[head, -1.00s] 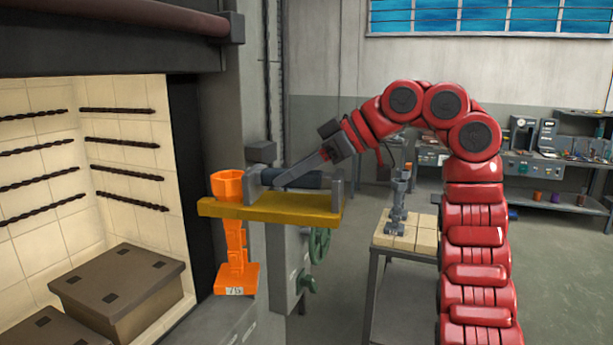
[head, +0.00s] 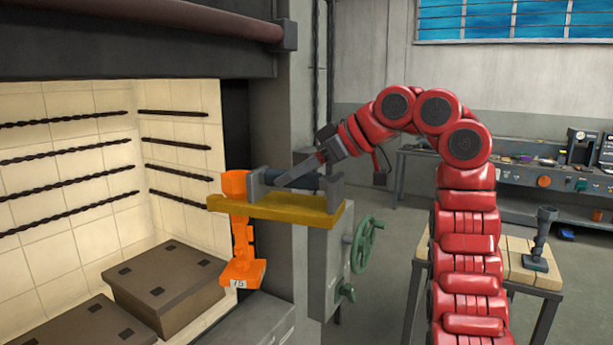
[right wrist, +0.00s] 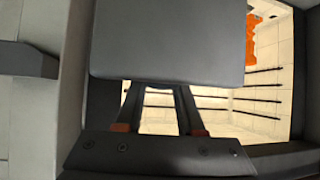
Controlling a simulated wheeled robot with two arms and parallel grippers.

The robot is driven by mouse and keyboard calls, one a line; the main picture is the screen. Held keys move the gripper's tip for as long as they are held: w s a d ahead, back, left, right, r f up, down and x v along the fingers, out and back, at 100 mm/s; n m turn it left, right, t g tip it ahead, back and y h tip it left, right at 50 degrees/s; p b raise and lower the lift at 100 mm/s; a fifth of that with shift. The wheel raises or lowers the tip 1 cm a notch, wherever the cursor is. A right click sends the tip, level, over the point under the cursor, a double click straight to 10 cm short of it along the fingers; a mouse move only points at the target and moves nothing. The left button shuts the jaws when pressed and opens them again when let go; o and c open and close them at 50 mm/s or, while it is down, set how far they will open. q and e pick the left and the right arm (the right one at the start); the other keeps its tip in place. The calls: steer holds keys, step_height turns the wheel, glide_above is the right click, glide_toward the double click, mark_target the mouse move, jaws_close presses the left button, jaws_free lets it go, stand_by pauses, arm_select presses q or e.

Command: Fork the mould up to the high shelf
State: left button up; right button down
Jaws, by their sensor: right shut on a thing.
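The orange mould (head: 240,262) has a cup-like top and a foot tagged "75". It is at the near end of a yellow bar (head: 280,207), the fork's body by its look; the bar crosses in front of the mould's neck. The mould is held up near the furnace mouth, above the furnace's bottom ledge. My right gripper (head: 302,172) is shut on the dark fork handle (head: 308,183) between two grey brackets. In the right wrist view a grey slab (right wrist: 168,40) hides the hold, and part of the mould shows top right (right wrist: 252,38). My left gripper is out of view.
The furnace is open, with dark twisted rods (head: 68,158) along its pale walls. A higher brown block (head: 165,290) stands behind a lower one (head: 70,328). The dark furnace jamb (head: 236,130) and a green handwheel (head: 362,245) are close. A bench (head: 545,280) stands right.

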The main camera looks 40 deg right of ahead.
mark_target(274, 170)
steer(key=shift+w+a, duration=0.3)
steer(key=shift+w, duration=0.1)
steer(key=shift+w+a+r+p, duration=0.1)
steer(key=shift+w+a+p, duration=0.3)
steer(key=shift+w, duration=0.25)
steer(key=shift+w+a+r+p, duration=0.1)
steer(key=shift+w+a+p, duration=0.25)
steer(key=shift+w, duration=0.25)
steer(key=w+a+p, duration=0.2)
steer(key=w+p, duration=0.3)
steer(key=shift+a, duration=0.4)
steer(key=shift+w+a+p, duration=0.5)
steer(key=shift+w, duration=0.35)
steer(key=shift+w+a+p, duration=0.5)
steer(key=shift+w, duration=0.3)
steer(key=w+a+f+p, duration=0.3)
steer(key=w+a+p, duration=0.2)
steer(key=w, duration=0.5)
steer(key=shift+a+f, duration=0.2)
steer(key=shift+a, duration=0.15)
steer(key=shift+f, duration=0.1)
